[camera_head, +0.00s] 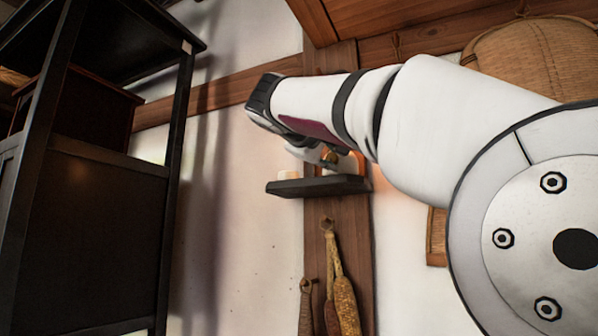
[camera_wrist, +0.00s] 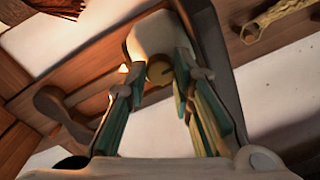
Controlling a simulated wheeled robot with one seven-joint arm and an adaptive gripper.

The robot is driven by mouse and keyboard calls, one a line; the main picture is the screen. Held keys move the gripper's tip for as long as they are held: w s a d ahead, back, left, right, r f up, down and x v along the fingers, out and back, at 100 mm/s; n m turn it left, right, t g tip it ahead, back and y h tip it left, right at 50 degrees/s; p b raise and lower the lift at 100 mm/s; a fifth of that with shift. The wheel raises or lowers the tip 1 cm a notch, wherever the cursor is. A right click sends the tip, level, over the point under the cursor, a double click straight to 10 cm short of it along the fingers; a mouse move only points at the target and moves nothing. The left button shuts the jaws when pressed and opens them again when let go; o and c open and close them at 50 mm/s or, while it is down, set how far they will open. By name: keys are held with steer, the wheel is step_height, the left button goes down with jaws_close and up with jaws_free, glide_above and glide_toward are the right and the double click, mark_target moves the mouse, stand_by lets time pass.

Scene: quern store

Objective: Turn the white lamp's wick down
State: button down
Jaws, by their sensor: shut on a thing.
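The white lamp (camera_wrist: 155,35) fills the upper middle of the wrist view, a pale body with a round brass wick knob (camera_wrist: 160,72) facing me. My gripper (camera_wrist: 159,77) has its green-padded fingers on either side of the knob and is shut on it. In the head view my gripper (camera_head: 330,157) is at the small dark wall shelf (camera_head: 318,186), mostly hidden by my arm. Most of the lamp is hidden there too, with an orange glow beside the gripper. The flame itself cannot be made out.
A small cream cylinder (camera_head: 288,175) stands on the shelf's left end. Bundles (camera_head: 343,295) hang from the wooden post below it. A woven basket (camera_head: 535,60) hangs at upper right. A tall dark cabinet (camera_head: 85,210) stands at left, with bare wall between it and the shelf.

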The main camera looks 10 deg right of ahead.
steer(key=shift+f, duration=0.2)
steer(key=c, duration=1.4)
jaws_free()
steer(key=shift+o, duration=0.2)
steer(key=shift+a+r, duration=0.1)
steer(key=shift+s+a, duration=0.2)
steer(key=shift+s, duration=0.1)
steer(key=v, duration=0.7)
steer(key=shift+s, duration=0.15)
